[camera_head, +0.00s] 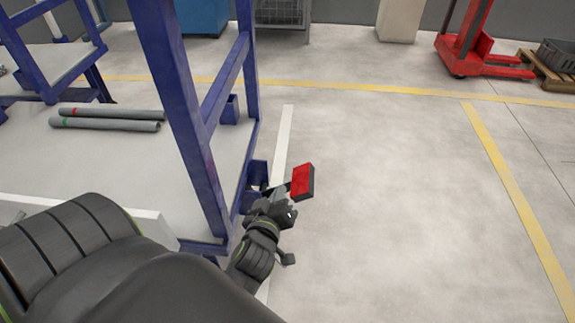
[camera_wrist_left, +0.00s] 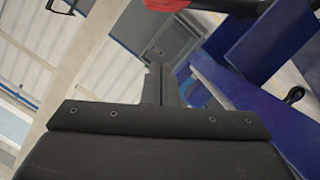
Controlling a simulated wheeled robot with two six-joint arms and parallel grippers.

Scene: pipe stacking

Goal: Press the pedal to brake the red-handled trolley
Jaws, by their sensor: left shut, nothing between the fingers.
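A red pedal (camera_head: 303,181) with dark edges sticks out from the lower corner of the blue trolley frame (camera_head: 186,125). No red handle shows on this trolley. My left gripper (camera_head: 284,212) is shut and empty, close below and left of the pedal, partly overlapping its mount. I cannot tell whether it touches. In the left wrist view the shut fingers (camera_wrist_left: 160,84) point up the picture, with a red part (camera_wrist_left: 166,4), likely the pedal, at the top edge and blue frame (camera_wrist_left: 232,95) to the right. My right gripper is not in view.
Two grey pipes (camera_head: 105,119), banded red and green, lie on the trolley's pale deck (camera_head: 110,165). Another blue frame (camera_head: 55,60) stands at the upper left. A red pallet truck (camera_head: 467,45) stands far right. The floor right of the pedal is clear.

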